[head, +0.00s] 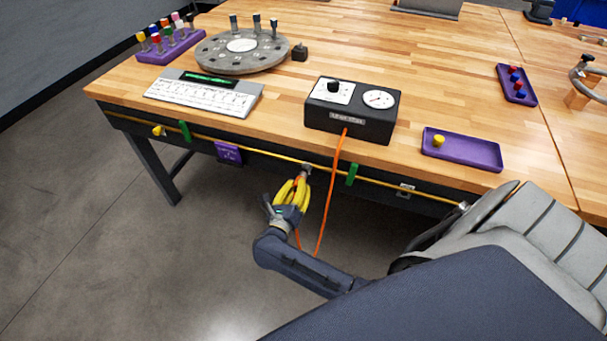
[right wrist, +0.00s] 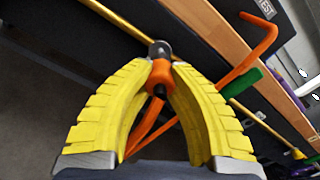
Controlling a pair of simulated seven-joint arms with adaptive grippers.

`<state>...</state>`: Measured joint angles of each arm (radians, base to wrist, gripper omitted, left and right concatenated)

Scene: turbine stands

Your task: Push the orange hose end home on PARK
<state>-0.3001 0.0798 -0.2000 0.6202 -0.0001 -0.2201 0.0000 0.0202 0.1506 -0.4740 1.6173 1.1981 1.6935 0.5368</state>
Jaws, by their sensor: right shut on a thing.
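The orange hose (head: 335,185) comes out of the front of the black box (head: 352,118), hangs past the table's front and loops back up to my right gripper (head: 298,183). The gripper's yellow fingers are shut on the orange hose end (right wrist: 160,72). A dark grey round fitting (right wrist: 160,49) sits at the tip of the hose end; it also shows by the table's front (head: 306,170). I cannot tell whether the hose end is fully seated on it. No PARK lettering is readable. My left gripper is not in view.
A yellow rail (head: 262,152) with green clips (head: 352,174) runs along the table's front. A purple tray (head: 470,153) with a yellow knob, a white keyboard-like panel (head: 203,94) and a grey turntable (head: 243,52) stand on top. Open floor lies left of my arm.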

